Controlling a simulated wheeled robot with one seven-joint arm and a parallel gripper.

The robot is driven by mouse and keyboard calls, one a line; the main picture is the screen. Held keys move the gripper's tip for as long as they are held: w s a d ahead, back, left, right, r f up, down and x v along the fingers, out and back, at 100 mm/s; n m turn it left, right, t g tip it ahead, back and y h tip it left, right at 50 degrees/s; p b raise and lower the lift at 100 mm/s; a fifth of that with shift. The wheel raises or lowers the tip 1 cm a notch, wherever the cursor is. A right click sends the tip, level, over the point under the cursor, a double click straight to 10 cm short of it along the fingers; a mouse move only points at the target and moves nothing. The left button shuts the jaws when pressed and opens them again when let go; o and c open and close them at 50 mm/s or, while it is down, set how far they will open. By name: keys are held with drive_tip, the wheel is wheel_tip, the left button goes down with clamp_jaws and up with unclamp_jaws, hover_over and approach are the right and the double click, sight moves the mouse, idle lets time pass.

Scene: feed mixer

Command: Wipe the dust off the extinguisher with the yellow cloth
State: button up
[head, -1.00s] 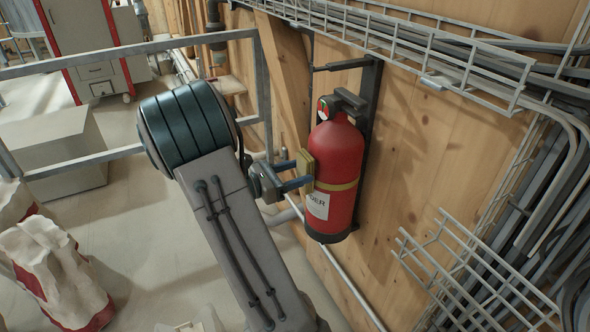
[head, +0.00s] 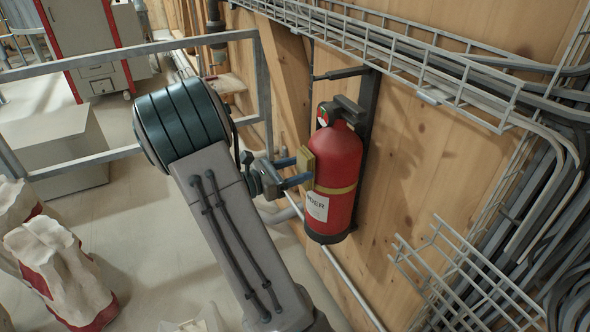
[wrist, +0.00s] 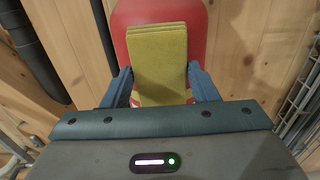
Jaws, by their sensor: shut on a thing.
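The red extinguisher (head: 338,170) hangs upright on a dark bracket on the wooden wall, with a yellow band and a white label. It also fills the upper middle of the wrist view (wrist: 199,50). My gripper (head: 304,172) is at its left side, shut on the yellow cloth (head: 306,163). In the wrist view the folded cloth (wrist: 158,60) stands between my two blue fingers, in front of the red body. The cloth looks to be against the extinguisher, but I cannot tell whether it touches. I cannot make out dust on the visible surface.
A wire cable tray (head: 400,50) runs along the wall above, and a wire basket (head: 465,275) with grey conduits is at the right. A grey railing (head: 80,167) stands left behind my arm.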

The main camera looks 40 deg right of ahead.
sight(302, 158)
wheel_tip(302, 158, up, 3)
drive_tip(key=p, duration=0.2)
drive_tip(key=shift+r+p, duration=0.15)
drive_tip(key=shift+p, duration=0.15)
drive_tip(key=shift+a+f+b, duration=0.1)
drive_tip(key=shift+f+b, duration=0.9)
drive_tip(key=shift+f, duration=0.95)
wheel_tip(302, 158, down, 3)
drive_tip(key=shift+f+b, duration=0.2)
drive_tip(key=shift+b, duration=0.65)
drive_tip(key=shift+p+v, duration=0.6)
drive_tip(key=shift+v, duration=2.3)
drive_tip(key=p+v, duration=0.1)
drive_tip(key=v, duration=0.2)
